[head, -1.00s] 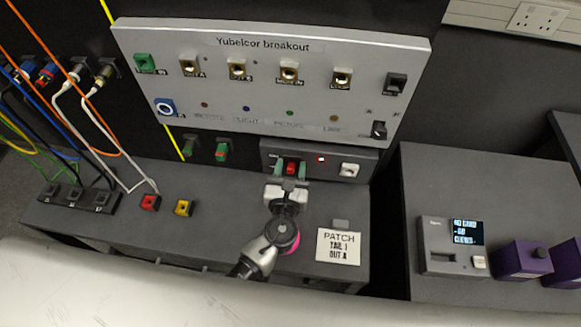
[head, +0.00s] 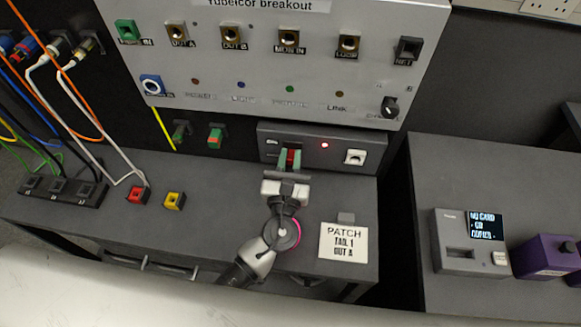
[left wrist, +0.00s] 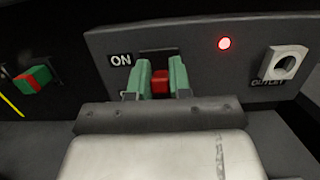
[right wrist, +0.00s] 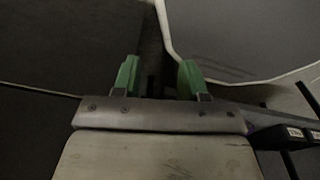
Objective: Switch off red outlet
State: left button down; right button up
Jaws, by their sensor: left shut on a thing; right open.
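The outlet box (head: 320,147) is a dark grey unit below the breakout panel, with a lit red lamp (head: 325,145), a pale round outlet (head: 355,157) and a red switch (left wrist: 160,82) beside an ON label (left wrist: 121,59). My left gripper (head: 290,160) is at the box, its green fingertips on both sides of the red switch and shut on it. In the left wrist view the lamp (left wrist: 224,43) glows red and the outlet (left wrist: 283,64) is at the right. My right gripper (right wrist: 158,78) is open and empty, away from the box; it does not show in the head view.
The Yubelcor breakout panel (head: 270,60) rises above the box. A red block (head: 138,195), a yellow block (head: 173,201) and a PATCH card (head: 343,242) lie on the grey bench. Cables hang at the left. A card reader (head: 470,242) stands on the right table.

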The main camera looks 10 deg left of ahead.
pick_arm(q)
jog(key=shift+f+t+b, duration=0.55)
jog(key=shift+t+b, duration=0.35)
jog(key=shift+b, duration=1.55)
jog(key=shift+s+r+b, duration=0.1)
jog(key=shift+r+b, duration=0.05)
jog(key=shift+b, duration=0.2)
jog(key=shift+r, duration=0.1)
jog(key=c, duration=1)
grip_release()
jog(key=shift+c, duration=0.2)
